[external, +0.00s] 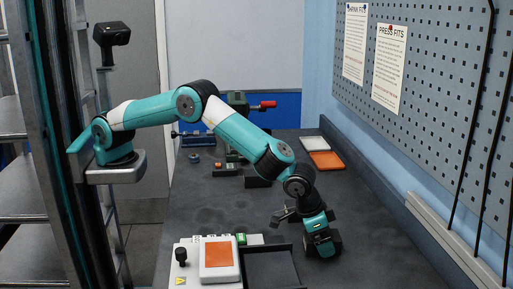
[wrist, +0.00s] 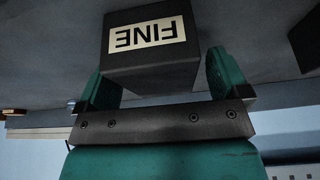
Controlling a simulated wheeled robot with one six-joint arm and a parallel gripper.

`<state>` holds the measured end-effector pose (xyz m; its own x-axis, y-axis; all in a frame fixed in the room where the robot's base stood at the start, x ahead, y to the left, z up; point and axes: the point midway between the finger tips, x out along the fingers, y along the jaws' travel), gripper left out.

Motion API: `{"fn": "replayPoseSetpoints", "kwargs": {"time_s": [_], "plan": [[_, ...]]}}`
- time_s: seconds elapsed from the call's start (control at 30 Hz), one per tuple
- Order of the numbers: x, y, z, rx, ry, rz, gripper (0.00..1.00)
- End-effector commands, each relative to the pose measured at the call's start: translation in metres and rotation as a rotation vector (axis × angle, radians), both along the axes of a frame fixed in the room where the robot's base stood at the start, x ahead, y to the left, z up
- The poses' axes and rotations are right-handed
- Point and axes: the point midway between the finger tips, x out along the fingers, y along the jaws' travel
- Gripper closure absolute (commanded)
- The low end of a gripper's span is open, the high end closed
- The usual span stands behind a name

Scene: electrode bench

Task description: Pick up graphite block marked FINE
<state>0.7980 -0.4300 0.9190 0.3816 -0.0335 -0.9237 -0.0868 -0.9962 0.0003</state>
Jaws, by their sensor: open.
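The graphite block marked FINE (wrist: 150,64) is a dark block with a pale label, and the label reads upside down in the wrist view. My gripper (wrist: 157,72) is open, with one teal finger at each side of the block. The block sits between the fingers; I cannot tell whether either finger touches it. In the external view my gripper (external: 322,244) is low over the right part of the bench, pointing down. A dark shape there is partly hidden by the gripper.
Another dark block (wrist: 305,38) shows at the right edge of the wrist view. A pale unit with an orange panel (external: 219,254) and a dark tray (external: 272,268) stand at the front of the bench. White and orange trays (external: 327,160) lie farther back. A pegboard (external: 430,110) lines the right wall.

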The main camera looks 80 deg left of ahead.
Motion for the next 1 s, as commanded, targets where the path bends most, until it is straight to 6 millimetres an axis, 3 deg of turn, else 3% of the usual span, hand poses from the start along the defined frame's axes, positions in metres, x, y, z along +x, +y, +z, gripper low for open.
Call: {"fn": "replayPoseSetpoints", "kwargs": {"time_s": [0.07, 0.1, 0.3, 0.4, 0.77, 1.0], "plan": [[0.0, 0.0, 0.0, 0.0, 0.0, 0.0, 0.06], [0.0, 0.0, 0.0, 0.0, 0.0, 0.0, 0.11], [0.0, 0.0, 0.0, 0.0, 0.0, 0.0, 0.57], [0.0, 0.0, 0.001, -0.001, -0.002, 0.001, 0.74], [0.001, 0.0, 0.009, -0.002, -0.003, 0.001, 0.74], [0.001, -0.001, 0.046, -0.005, -0.007, -0.001, 0.74]]}}
